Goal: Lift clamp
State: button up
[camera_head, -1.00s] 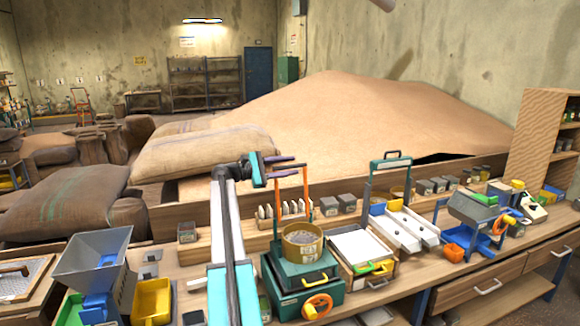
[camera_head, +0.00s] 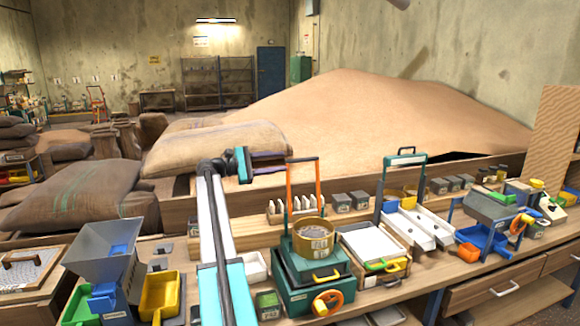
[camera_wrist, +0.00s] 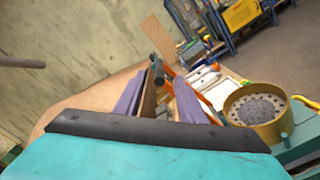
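Nothing is visibly held.
The brass pot (camera_head: 313,238) sits on a green machine (camera_head: 308,275) below the stand. A second green-framed stand (camera_head: 405,160) with white chutes is to the right. A grey hopper (camera_head: 103,247) is at the left. A grain heap (camera_head: 350,120) lies behind the bench.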

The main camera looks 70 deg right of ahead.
jog(key=b+v, duration=0.1)
jog(key=v, duration=0.4)
jog(key=shift+d, duration=0.1)
jog(key=shift+r, duration=0.1)
dwell(0.3)
